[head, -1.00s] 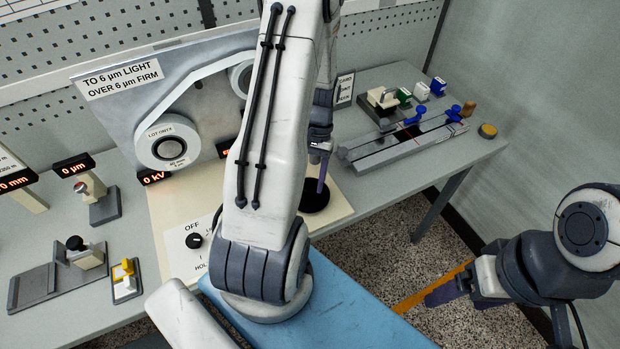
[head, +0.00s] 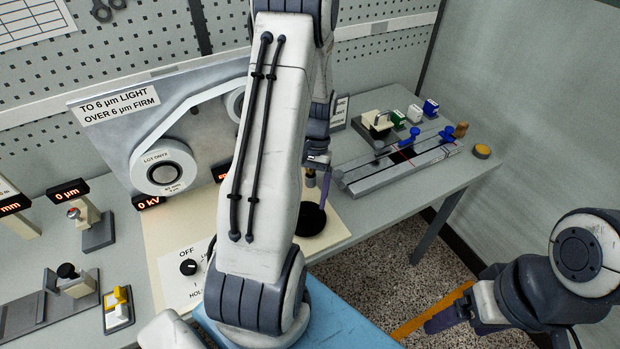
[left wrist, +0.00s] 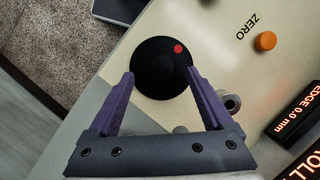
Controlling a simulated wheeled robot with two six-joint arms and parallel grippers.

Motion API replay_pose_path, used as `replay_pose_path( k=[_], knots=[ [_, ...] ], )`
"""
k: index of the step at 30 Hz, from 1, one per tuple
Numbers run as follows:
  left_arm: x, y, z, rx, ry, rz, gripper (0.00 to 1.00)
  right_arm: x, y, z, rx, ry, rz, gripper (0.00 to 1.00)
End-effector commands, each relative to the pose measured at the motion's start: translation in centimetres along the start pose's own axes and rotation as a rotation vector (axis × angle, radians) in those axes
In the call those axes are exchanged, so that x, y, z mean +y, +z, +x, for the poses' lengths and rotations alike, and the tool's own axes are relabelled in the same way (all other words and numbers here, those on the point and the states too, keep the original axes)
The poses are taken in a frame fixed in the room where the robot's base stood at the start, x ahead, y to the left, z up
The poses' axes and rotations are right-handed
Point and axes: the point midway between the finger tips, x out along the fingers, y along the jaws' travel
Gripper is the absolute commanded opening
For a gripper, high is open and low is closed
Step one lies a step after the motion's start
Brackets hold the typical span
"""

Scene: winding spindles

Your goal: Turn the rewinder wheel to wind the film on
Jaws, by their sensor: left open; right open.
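The rewinder wheel is a black disc (head: 312,221) on the cream panel, partly hidden behind my left arm in the head view. In the left wrist view the wheel (left wrist: 158,62) shows whole, with a red dot near its rim at upper right. My left gripper (left wrist: 160,74) is open, its purple fingertips at either side of the wheel's near part. I cannot tell whether they touch it. The pale film (head: 200,99) runs between a white roll (head: 164,167) and a second roll (head: 235,104), partly hidden by my arm. My right gripper (head: 450,312) is open and empty, off the bench at lower right.
An orange ZERO button (left wrist: 265,41) and a silver cylinder (left wrist: 231,102) sit near the wheel. A panel dial (head: 188,267) is left of my arm. A grey rail fixture (head: 385,170) stands at right. Floor shows between bench and right arm.

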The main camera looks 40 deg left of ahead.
Motion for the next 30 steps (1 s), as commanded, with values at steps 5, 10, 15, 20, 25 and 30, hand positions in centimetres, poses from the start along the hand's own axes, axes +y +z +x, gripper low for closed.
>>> replay_pose_path(
  k=[5,10,15,20,25,30],
  knots=[
    [0.0,-0.2,-3.7,0.008,-0.001,0.001,0.84,0.1,0.0,0.7,0.000,0.000,0.000,0.79],
    [0.1,-0.2,-6.5,0.006,-0.001,0.001,0.84,0.1,0.1,1.1,0.000,0.000,-0.001,0.79],
    [0.1,-0.1,-7.9,0.003,-0.001,0.002,0.84,0.1,0.1,1.2,0.000,0.000,-0.001,0.79],
    [0.1,0.0,-8.1,0.002,0.000,0.002,0.84,0.1,0.1,1.1,0.000,0.000,-0.001,0.79],
    [0.1,0.0,-8.0,0.002,0.000,0.001,0.84,0.1,0.1,1.1,0.000,0.000,-0.001,0.79],
    [0.1,0.0,-8.0,0.002,0.000,0.001,0.84,0.1,0.1,1.1,0.000,0.000,-0.001,0.79]
  ],
)
